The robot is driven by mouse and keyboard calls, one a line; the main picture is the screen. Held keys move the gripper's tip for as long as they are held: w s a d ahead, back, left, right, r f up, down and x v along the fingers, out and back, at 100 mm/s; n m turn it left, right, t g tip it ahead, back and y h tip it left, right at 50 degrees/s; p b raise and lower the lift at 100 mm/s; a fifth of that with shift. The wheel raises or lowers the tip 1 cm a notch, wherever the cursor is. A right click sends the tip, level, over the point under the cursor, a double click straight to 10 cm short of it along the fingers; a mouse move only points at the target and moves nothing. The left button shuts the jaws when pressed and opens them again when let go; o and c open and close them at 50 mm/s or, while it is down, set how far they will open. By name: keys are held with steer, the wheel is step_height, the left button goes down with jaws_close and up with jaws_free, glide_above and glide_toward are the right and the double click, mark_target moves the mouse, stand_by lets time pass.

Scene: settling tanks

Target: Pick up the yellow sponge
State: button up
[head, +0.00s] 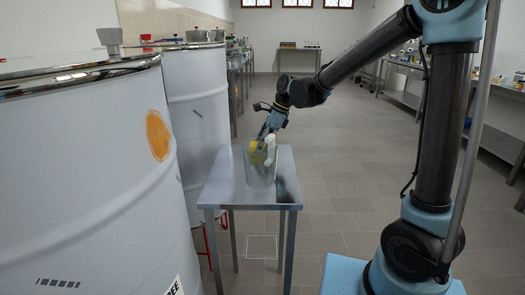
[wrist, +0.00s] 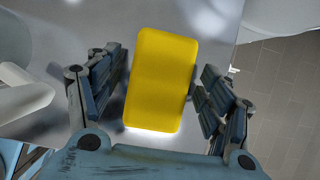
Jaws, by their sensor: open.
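The yellow sponge (wrist: 162,80) is a rounded block that lies between the two fingers of my gripper (wrist: 163,66) in the wrist view. The fingers are open, one on each side of it, with a narrow gap at the left and the right finger close to its edge. In the head view my gripper (head: 264,138) points down over a small metal table (head: 228,190). A bit of the sponge shows yellow there (head: 256,149), partly covered by the fingers.
A white object (head: 270,150) is beside my fingers. Large white drums (head: 80,160) stand close at the left. The tiled floor (head: 340,170) behind is clear.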

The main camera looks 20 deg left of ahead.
steer(key=shift+f, duration=0.25)
steer(key=shift+c, duration=0.3)
steer(key=c, duration=1)
